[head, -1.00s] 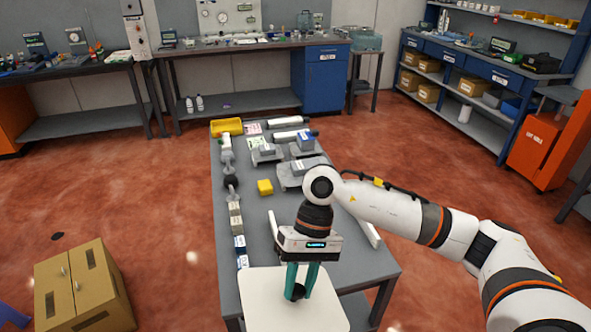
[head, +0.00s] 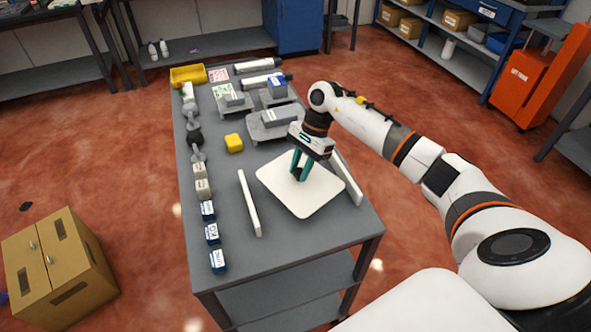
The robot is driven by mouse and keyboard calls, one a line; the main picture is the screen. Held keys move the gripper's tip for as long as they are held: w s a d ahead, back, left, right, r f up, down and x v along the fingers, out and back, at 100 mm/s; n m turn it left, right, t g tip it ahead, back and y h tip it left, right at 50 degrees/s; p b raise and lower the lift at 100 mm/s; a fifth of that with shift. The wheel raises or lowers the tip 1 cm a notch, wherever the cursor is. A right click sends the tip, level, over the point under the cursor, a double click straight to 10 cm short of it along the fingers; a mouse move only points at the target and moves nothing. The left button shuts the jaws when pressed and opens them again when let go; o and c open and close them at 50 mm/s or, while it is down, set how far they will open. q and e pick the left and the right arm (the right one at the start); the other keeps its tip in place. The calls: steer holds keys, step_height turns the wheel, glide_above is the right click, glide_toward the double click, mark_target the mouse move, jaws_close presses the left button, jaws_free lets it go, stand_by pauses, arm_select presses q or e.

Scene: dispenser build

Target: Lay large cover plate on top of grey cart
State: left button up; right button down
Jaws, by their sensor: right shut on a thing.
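The large cover plate (head: 312,203) is a white, flat square with rounded corners. My right gripper (head: 300,176) is shut on a part at the plate's middle, with green fingers pointing down. The plate lies roughly level over the front right part of the grey cart (head: 270,248), between two white upright strips. I cannot tell whether it touches the cart top or hangs just above it. My left gripper is out of view.
The white strips (head: 249,203) (head: 346,180) stand left and right of the plate. Several small blue and grey boxes (head: 208,211) line the cart's left edge. A yellow block (head: 234,143), grey parts (head: 276,124) and a yellow bin (head: 188,75) lie further back.

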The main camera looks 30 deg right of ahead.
steer(key=shift+f, duration=0.3)
steer(key=shift+f+p, duration=0.5)
steer(key=shift+f, duration=1.1)
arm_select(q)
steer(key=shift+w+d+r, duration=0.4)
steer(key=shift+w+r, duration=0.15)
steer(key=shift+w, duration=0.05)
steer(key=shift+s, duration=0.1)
arm_select(e)
steer(key=shift+s+f, duration=0.1)
steer(key=shift+f, duration=0.05)
steer(key=c, duration=1.1)
jaws_free()
steer(key=shift+a, duration=0.1)
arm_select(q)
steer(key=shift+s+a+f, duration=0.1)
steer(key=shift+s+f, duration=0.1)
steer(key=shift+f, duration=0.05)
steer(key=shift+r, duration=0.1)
